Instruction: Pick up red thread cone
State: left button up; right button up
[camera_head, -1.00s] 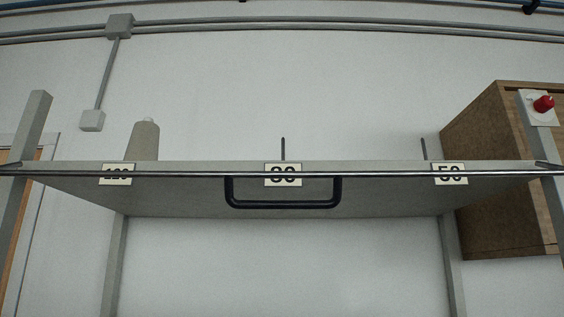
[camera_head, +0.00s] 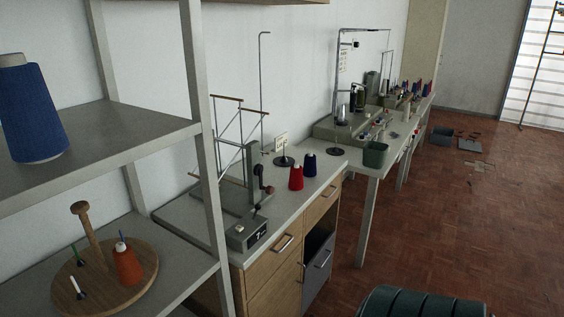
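A red thread cone (camera_head: 296,177) stands upright on the grey counter top (camera_head: 288,202), near its front edge, in the middle of the head view. A dark blue thread cone (camera_head: 310,164) stands just behind and to the right of it. Neither of my grippers is in view, so their state does not show.
A winding device (camera_head: 246,190) stands left of the red cone. A grey shelf (camera_head: 100,140) at the left holds a large blue cone (camera_head: 33,112) and a round wooden stand (camera_head: 70,290) with an orange-red cone (camera_head: 126,264). A dark green rounded object (camera_head: 420,303) is at the bottom. Floor (camera_head: 440,220) is open at right.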

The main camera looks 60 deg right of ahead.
aim_at(296, 179)
jog(key=z, duration=1.9)
jog(key=i+l, duration=0.1)
jog(key=l, duration=0.35)
jog(key=i+l+u, duration=0.1)
jog(key=l, duration=0.4)
jog(key=i+l, duration=0.15)
jog(key=l, duration=0.3)
jog(key=i+l+u, duration=0.1)
jog(key=l, duration=0.35)
jog(key=i+l, duration=0.1)
jog(key=l, duration=0.4)
jog(key=u, duration=0.05)
